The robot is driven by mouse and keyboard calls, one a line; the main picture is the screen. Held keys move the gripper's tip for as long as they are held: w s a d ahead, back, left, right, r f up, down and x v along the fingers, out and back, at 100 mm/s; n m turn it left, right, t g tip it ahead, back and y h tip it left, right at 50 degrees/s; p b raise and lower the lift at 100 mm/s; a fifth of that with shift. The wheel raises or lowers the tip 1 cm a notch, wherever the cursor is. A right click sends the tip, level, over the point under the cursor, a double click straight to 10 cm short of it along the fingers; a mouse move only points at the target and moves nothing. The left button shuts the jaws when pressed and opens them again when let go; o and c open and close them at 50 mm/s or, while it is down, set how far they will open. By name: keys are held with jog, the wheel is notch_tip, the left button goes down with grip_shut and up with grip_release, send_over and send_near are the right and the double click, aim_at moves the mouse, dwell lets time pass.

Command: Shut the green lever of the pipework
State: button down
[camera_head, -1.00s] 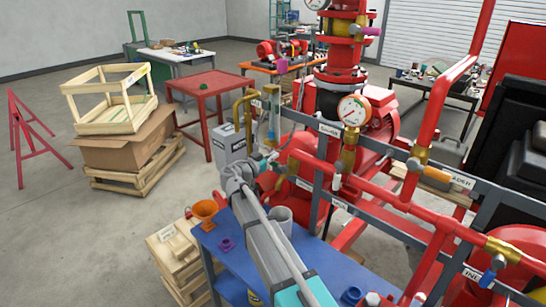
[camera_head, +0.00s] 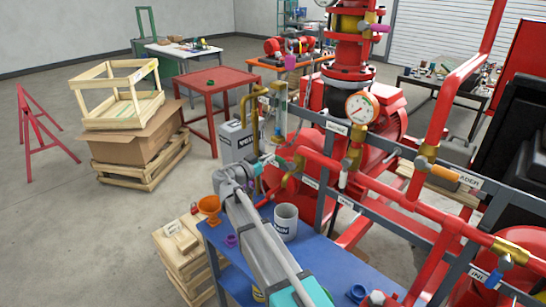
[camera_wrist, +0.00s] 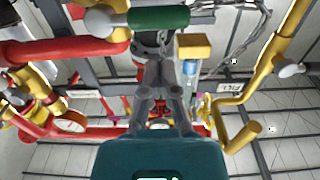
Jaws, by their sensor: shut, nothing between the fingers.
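The green lever (camera_wrist: 158,19) shows at the top of the wrist view as a thick green grip, lying crosswise in the picture. Its left end meets a grey and brass valve (camera_wrist: 112,30) on a red pipe. My gripper (camera_wrist: 158,58) is shut and empty, its fingertips just below the lever in that picture; I cannot tell whether they touch it. In the head view my gripper (camera_head: 266,160) is at the left end of the pipework (camera_head: 385,190), by brass fittings. I cannot make out the green lever there.
A yellow pipe (camera_wrist: 238,95) bends close on the right of the wrist view. Red pipes and a pressure gauge (camera_head: 362,107) stand right of my gripper.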

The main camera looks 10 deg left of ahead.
jog(key=v, duration=0.4)
dwell(0.3)
